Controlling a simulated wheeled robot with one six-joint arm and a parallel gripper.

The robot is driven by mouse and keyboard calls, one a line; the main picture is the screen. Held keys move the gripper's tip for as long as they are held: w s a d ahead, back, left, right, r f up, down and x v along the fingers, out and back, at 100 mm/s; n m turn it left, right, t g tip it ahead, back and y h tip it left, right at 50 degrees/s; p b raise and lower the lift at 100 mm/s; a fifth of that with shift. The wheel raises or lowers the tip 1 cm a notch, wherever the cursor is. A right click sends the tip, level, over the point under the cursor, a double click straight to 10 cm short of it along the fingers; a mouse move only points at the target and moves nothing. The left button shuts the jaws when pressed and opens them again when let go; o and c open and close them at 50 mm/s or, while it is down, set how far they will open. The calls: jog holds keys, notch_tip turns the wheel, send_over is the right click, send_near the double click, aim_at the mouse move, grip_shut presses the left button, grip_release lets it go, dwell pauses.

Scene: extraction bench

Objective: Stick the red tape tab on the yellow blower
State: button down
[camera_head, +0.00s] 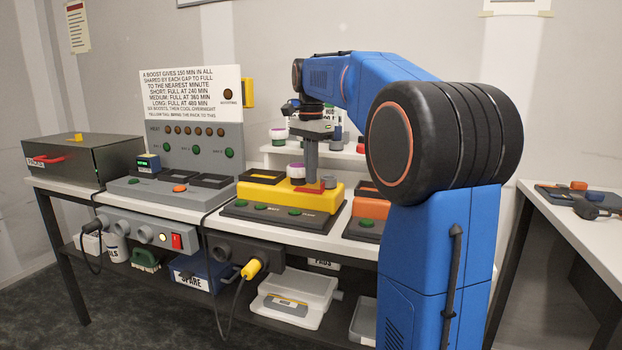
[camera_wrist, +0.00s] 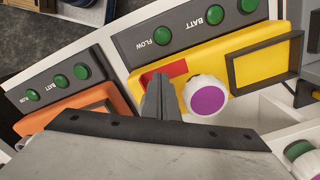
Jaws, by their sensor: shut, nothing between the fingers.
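The yellow blower (camera_head: 270,193) stands on the bench behind a dark panel with green buttons. It also shows in the wrist view (camera_wrist: 217,55). The red tape tab (camera_head: 308,188) lies flat on the blower's top, and the wrist view shows it as a red patch (camera_wrist: 176,68) partly hidden by the fingers. My gripper (camera_head: 311,179) is shut and empty, pointing down with its fingertips at the tab. I cannot tell whether they touch it. In the wrist view, my gripper (camera_wrist: 158,82) is beside the blower's white knob with a purple top (camera_wrist: 208,98).
An orange blower (camera_head: 370,208) stands right of the yellow one. A grey charging station (camera_head: 160,190) and a dark box (camera_head: 90,162) stand to the left. A white rack (camera_head: 276,152) is behind. A shelf below holds a white scale (camera_head: 293,297) and a blue case (camera_head: 200,272).

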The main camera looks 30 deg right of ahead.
aim_at(311, 191)
notch_tip(311, 191, up, 5)
jog(key=shift+f, duration=0.2)
dwell(0.5)
jog(key=shift+s, duration=0.1)
jog(key=s+a+f+n+t, duration=0.1)
jog(key=s+a+f+n, duration=0.4)
jog(key=s+f, duration=0.4)
jog(key=s+a+f+n+t, duration=0.2)
jog(key=s+a+f+n, duration=0.3)
jog(key=s+f, duration=0.4)
jog(key=s+a+f+n+t, duration=0.1)
jog(key=s+a+f+n, duration=0.4)
jog(key=s+f, duration=0.5)
jog(key=shift+s+a+n+t, duration=0.4)
jog(key=shift+s+n, duration=0.3)
jog(key=shift+s, duration=0.35)
